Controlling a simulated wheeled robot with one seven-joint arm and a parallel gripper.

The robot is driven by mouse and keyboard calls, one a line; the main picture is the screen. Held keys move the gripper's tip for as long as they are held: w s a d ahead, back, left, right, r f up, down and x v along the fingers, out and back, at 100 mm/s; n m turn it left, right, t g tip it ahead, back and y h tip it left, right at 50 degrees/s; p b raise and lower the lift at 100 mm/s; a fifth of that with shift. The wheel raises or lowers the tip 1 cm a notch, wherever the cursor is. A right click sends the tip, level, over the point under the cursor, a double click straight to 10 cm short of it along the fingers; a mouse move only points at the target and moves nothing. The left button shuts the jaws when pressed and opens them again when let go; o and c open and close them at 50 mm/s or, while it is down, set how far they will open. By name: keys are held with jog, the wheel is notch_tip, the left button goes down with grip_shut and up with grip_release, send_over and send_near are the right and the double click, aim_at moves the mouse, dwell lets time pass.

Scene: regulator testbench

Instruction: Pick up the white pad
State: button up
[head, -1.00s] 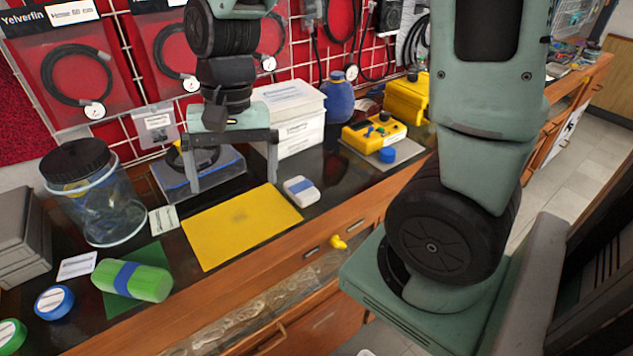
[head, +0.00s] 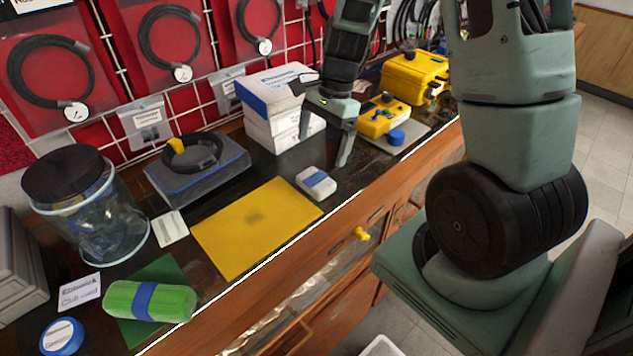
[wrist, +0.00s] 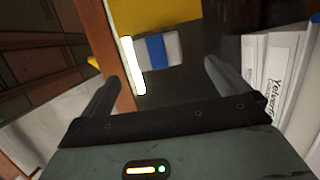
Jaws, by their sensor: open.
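The white pad (head: 317,184) is a small rounded block with a blue band. It lies on the dark bench top just right of the yellow mat. In the wrist view the pad (wrist: 157,49) shows beyond the fingertips, between the two fingers. My gripper (head: 323,152) is open and empty, behind and slightly above the pad in the head view, apart from it. My gripper's two fingers (wrist: 162,72) also show spread in the wrist view.
White boxes (head: 280,128) stand close behind my gripper. A yellow device (head: 379,119) with a blue knob is to the right. The yellow mat (head: 245,240), a green roll (head: 175,302) and a clear jar (head: 105,230) are left. The bench's front edge is close to the pad.

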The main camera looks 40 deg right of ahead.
aim_at(316, 178)
jog(key=x, duration=0.3)
jog(key=shift+f, duration=0.2)
jog(key=shift+s+x, duration=0.1)
jog(key=shift+x, duration=1.25)
jog(key=shift+s+x, duration=0.15)
jog(key=shift+x, duration=1.2)
jog(key=shift+d, duration=0.15)
jog(key=c, duration=1.1)
notch_tip(316, 178, up, 10)
jog(key=shift+p, duration=0.35)
